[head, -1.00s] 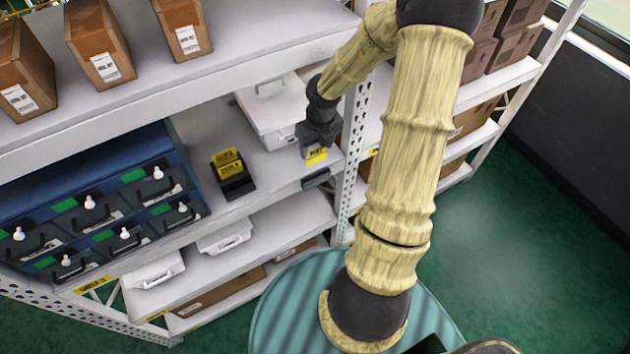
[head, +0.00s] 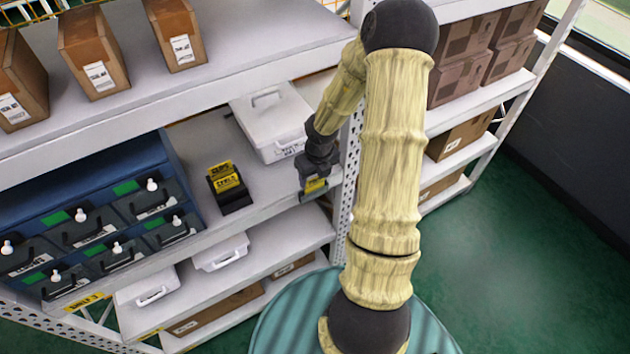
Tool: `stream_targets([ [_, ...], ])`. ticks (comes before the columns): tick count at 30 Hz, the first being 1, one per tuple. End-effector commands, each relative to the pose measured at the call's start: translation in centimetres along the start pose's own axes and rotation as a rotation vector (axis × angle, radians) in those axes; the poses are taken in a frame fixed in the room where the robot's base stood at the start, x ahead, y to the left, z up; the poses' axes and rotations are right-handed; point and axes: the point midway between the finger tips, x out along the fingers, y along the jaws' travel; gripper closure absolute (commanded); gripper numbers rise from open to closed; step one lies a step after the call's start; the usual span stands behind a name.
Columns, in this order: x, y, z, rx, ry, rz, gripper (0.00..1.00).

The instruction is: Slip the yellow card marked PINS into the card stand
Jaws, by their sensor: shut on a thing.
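My gripper (head: 313,190) is shut on a yellow card (head: 316,184) near the front edge of the middle shelf. Only part of the card shows, and its marking cannot be read from here. The black card stand (head: 236,200) sits on the same shelf, to the left of my gripper and apart from it. Yellow cards (head: 225,176) with black lettering stand in it, one behind the other. The lettering on them is too small to read surely.
A white lidded case (head: 270,120) lies on the shelf behind my gripper. A blue cabinet with black drawers (head: 90,222) stands left of the stand. The upper shelf (head: 250,40) overhangs from above. Bare shelf lies between stand and gripper.

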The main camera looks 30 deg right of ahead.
Motion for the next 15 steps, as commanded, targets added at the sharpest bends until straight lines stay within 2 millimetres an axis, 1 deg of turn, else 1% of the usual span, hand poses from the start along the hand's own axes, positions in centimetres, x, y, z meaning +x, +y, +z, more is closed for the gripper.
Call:
stream_targets([
  [1, 1.1, 0.1, -0.2, -0.004, 0.003, 0.000, 0.66],
  [2, 1.6, 0.1, -0.3, -0.004, 0.003, 0.000, 0.66],
  [7, 2.2, 0.0, -0.3, -0.001, 0.002, -0.001, 0.66],
  [15, 2.4, 0.0, -0.4, 0.000, 0.001, 0.000, 0.66],
])
